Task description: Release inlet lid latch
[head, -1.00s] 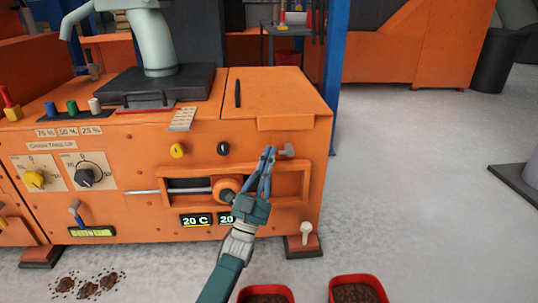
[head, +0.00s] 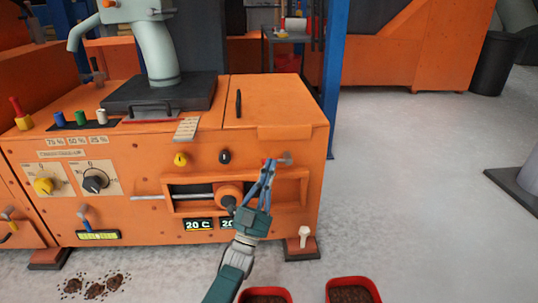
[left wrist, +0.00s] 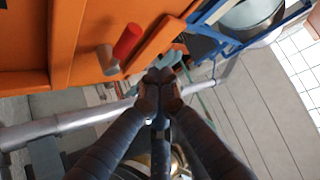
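A small latch with a grey knob (head: 285,158) is on the front of the orange machine, below the lid's front lip. A red end of the latch shows just left of my fingertips. In the left wrist view a red cylinder (left wrist: 127,42) and a grey cylinder (left wrist: 108,60) stand out from the orange panel. My left gripper (head: 269,163) is in front of the latch, and its fingers partly cover it. In the left wrist view its fingertips (left wrist: 160,76) meet with nothing visible between them, and the cylinders lie apart from them. My right gripper is not in view.
The orange lid (head: 275,100) with a black handle lies flat on top. Below the latch is a recessed slot with a round orange knob (head: 228,195) on a rod. Two red trays (head: 352,281) of dark grains stand on the floor. Free floor lies to the right.

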